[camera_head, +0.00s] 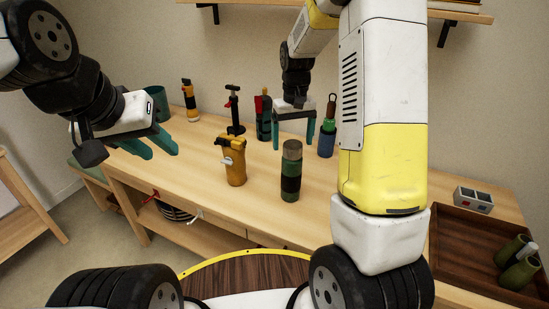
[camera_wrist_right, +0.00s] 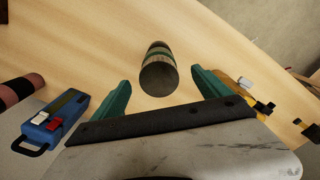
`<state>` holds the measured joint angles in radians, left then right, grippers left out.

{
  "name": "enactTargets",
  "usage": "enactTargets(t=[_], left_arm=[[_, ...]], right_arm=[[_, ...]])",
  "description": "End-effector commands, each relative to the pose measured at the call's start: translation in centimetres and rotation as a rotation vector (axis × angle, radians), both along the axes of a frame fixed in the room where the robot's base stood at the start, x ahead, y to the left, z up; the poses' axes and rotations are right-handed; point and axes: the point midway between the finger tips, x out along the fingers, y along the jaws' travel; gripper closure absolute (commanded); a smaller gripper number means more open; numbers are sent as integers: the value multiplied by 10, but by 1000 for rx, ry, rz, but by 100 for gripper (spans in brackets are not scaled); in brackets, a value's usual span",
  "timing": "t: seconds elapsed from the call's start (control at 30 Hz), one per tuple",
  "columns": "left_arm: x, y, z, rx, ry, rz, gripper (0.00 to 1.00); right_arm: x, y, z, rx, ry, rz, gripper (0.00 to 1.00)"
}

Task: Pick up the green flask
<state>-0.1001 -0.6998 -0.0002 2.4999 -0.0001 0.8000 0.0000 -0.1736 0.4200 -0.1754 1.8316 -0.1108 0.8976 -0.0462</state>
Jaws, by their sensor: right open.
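The green flask (camera_head: 291,172) stands upright on the wooden bench, with a dark band around its middle and a grey-brown top. In the right wrist view the flask (camera_wrist_right: 158,70) lies ahead of the fingertips, centred between them, with its round end toward the camera. My right gripper (camera_head: 294,144) is open and empty, behind the flask in the head view; its fingers (camera_wrist_right: 160,88) are wide apart in the wrist view. My left gripper (camera_head: 157,150) hangs over the bench's left end, far from the flask, fingers apart and empty.
A yellow canister (camera_head: 235,165) stands left of the flask. A blue bottle (camera_head: 327,138), a green-and-red item (camera_head: 263,118), a black tool (camera_head: 235,112) and a yellow torch (camera_head: 189,102) stand behind. A brown tray (camera_head: 455,243) is at right. A blue box (camera_wrist_right: 55,122) shows in the wrist view.

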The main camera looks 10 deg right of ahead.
Motion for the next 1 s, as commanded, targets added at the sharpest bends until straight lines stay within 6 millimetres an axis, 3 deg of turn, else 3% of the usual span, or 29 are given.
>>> enactTargets(t=[0.6,0.9,1.0], left_arm=[[0,0,0,0,0,0,64],[0,0,0,0,0,0,64],[0,0,0,0,0,0,64]], right_arm=[[0,-3,-75,-3,6,2,13],[0,-3,-80,-2,3,1,13],[0,-3,-80,-2,3,1,33]])
